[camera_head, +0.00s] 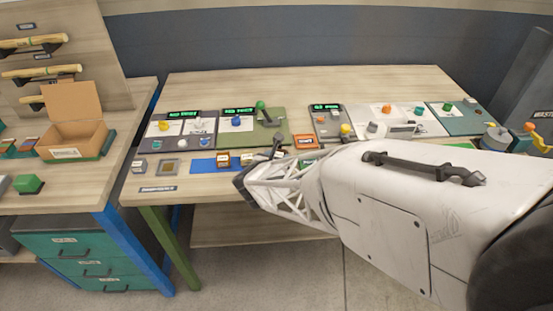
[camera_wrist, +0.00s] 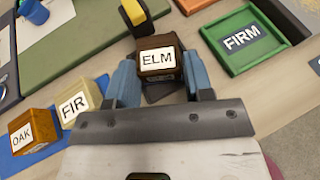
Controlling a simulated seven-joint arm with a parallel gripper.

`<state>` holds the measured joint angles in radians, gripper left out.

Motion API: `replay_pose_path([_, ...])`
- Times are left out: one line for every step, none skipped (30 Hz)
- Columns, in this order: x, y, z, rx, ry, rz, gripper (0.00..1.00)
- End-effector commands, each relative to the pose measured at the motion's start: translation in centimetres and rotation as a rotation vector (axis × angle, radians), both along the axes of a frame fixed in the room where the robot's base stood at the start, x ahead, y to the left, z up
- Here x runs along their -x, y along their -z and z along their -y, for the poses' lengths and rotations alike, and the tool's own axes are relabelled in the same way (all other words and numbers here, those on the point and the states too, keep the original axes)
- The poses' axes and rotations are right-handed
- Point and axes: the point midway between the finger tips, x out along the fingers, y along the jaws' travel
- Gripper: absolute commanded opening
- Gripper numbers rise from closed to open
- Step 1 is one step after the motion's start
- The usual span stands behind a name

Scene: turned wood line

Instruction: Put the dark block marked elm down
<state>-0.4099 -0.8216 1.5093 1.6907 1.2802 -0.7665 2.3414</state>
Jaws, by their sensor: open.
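The dark brown block marked ELM (camera_wrist: 158,58) is in the wrist view, between the two blue fingers of my gripper (camera_wrist: 160,78). My gripper is open, with a finger on either side of the block. The label faces the camera and the block looks upright. A dark patch shows just below it; I cannot tell exactly how its underside rests. In the head view my arm covers this spot, and I cannot make out the elm block there.
A green tray marked FIRM (camera_wrist: 241,38) lies to the right. A yellow-and-black part (camera_wrist: 134,12) stands just behind the elm block. Control panels (camera_head: 180,128) line the bench.

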Motion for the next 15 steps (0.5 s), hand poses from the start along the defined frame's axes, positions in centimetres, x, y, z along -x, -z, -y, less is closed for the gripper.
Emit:
replay_pose_path([-0.1, -0.1, -0.2, -0.002, -0.005, 0.001, 0.66])
replay_pose_path([-0.1, -0.2, -0.2, -0.002, -0.005, 0.001, 0.66])
replay_pose_path([-0.1, -0.3, -0.2, -0.003, -0.004, 0.001, 0.69])
replay_pose_path([0.0, -0.4, -0.2, -0.002, -0.004, 0.002, 0.69])
replay_pose_path([0.1, -0.5, -0.3, -0.002, -0.006, 0.002, 0.69])
replay_pose_path([0.3, -0.5, -0.4, -0.002, -0.006, 0.002, 0.69])
replay_pose_path([0.4, -0.6, -0.4, -0.002, -0.006, 0.002, 0.69])
replay_pose_path([0.6, -0.7, -0.5, -0.002, -0.006, 0.002, 0.69])
replay_pose_path([0.8, -0.8, -0.6, -0.003, -0.005, 0.002, 0.69])
replay_pose_path([1.1, -0.9, -0.7, -0.003, -0.004, 0.001, 0.69])
replay_pose_path([1.3, -1.0, -0.8, -0.003, -0.004, 0.001, 0.69])
replay_pose_path([1.7, -1.2, -0.9, -0.002, -0.004, 0.002, 0.69])
replay_pose_path([2.0, -1.3, -1.0, -0.001, -0.005, 0.002, 0.69])
replay_pose_path([2.3, -1.4, -1.1, -0.001, -0.005, 0.002, 0.69])
replay_pose_path([2.7, -1.6, -1.3, -0.001, -0.005, 0.001, 0.69])
